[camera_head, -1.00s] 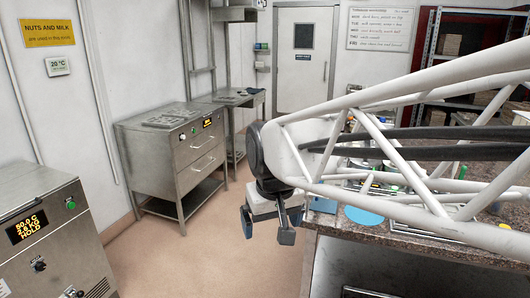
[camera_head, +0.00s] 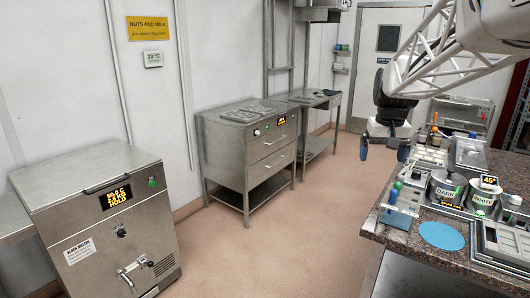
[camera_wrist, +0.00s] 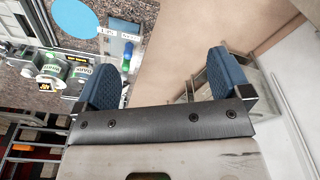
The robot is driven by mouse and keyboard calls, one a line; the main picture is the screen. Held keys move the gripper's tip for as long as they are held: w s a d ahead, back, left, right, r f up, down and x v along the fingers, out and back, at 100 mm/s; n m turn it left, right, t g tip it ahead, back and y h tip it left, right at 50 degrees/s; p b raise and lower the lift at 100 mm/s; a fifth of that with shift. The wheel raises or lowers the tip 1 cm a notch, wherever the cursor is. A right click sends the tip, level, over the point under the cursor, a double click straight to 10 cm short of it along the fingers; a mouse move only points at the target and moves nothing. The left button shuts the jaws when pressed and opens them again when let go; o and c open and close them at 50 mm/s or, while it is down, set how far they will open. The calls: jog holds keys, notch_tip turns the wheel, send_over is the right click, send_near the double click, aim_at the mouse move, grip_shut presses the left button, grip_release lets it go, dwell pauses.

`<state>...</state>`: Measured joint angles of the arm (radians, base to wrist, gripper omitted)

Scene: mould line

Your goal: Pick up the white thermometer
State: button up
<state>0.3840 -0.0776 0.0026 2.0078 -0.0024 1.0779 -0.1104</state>
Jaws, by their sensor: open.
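I cannot pick out the white thermometer for certain in either view. A small clear rack (camera_head: 401,219) with blue-topped and green-topped pieces stands at the near left corner of the granite counter (camera_head: 385,238); the rack also shows in the wrist view (camera_wrist: 119,47). Whether a thermometer stands in it is too small to tell. My gripper (camera_head: 384,151) is open and empty, in the air by the counter's left side, beyond the rack in the head view.
Pots labelled DARK (camera_head: 445,190) and WHITE (camera_head: 483,196) sit on the counter behind a blue round mat (camera_head: 441,235). A steel drawer cabinet (camera_head: 250,150) and a melter (camera_head: 100,215) stand left. The floor between (camera_head: 315,215) is clear.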

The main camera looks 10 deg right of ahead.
jog(key=w+d, duration=0.6)
jog(key=d, duration=0.6)
jog(key=m+g, duration=0.1)
jog(key=m, duration=0.3)
send_over(491, 181)
jog(key=shift+y, duration=0.4)
notch_tip(491, 181, down, 13)
jog(key=shift+a+r, duration=0.15)
jog(key=shift+f, duration=1.35)
